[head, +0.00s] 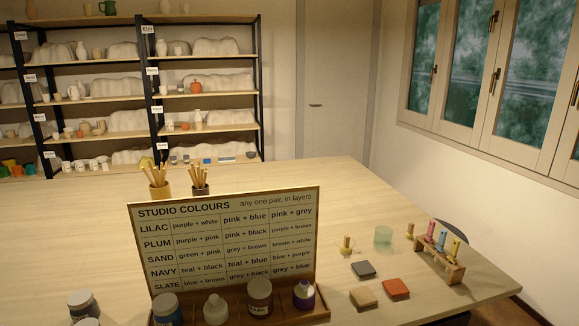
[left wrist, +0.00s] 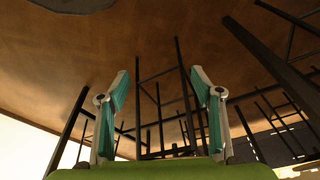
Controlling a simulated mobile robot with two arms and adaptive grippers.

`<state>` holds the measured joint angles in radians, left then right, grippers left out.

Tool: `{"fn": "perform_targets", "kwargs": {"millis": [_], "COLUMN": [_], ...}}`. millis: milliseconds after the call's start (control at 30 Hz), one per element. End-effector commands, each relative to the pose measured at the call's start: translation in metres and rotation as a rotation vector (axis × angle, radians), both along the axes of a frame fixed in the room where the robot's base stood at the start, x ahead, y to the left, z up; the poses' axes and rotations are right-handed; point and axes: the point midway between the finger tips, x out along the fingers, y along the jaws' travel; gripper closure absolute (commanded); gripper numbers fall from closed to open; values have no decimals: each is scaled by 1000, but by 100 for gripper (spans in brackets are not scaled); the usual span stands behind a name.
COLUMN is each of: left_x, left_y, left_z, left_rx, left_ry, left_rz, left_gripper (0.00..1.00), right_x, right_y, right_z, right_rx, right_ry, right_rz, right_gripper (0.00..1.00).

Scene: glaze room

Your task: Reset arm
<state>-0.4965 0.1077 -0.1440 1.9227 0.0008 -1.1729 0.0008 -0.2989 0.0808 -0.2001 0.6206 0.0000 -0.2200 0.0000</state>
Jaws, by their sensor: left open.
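My left gripper (left wrist: 160,95) shows in the left wrist view, with its two teal-padded fingers spread apart and nothing between them. It is open and lies below the wooden underside of a table (left wrist: 150,50), facing dark metal legs and bars (left wrist: 180,90). Neither of my arms shows in the head view. My right gripper is not in either view.
On the pale table (head: 380,205) stands a colour chart board (head: 225,235) with jars at its foot, among them a brown-labelled jar (head: 259,297). Coloured tiles (head: 396,288) and a wooden rack (head: 440,264) are at the right. Shelves (head: 210,92) stand behind.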

Motion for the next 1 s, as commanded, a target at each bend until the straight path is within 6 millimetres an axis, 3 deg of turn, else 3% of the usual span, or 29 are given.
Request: {"fn": "perform_targets", "kwargs": {"millis": [33,200,367,500,633,800,900,1000], "left_x": [-5,-29,-63,-102,-141,-181,-193,-193], "left_y": [1,3,8,14,22,30,32,32], "left_z": [-25,-98,-157,-201,-232,-255,-260,-260], "left_rx": [3,6,10,13,16,20,21,21], "left_ry": [17,48,77,103,125,144,148,148], "left_rz": [-2,-8,-15,-22,-26,-32,-34,-34], "left_gripper": [40,40,40,40,40,40,40,40], "right_x": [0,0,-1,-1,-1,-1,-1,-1], "right_y": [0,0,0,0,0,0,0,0], "right_z": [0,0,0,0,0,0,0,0], "right_rx": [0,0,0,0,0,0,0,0], "right_ry": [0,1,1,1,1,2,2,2], "right_rz": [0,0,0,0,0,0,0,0], "right_gripper": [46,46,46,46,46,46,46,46]}}
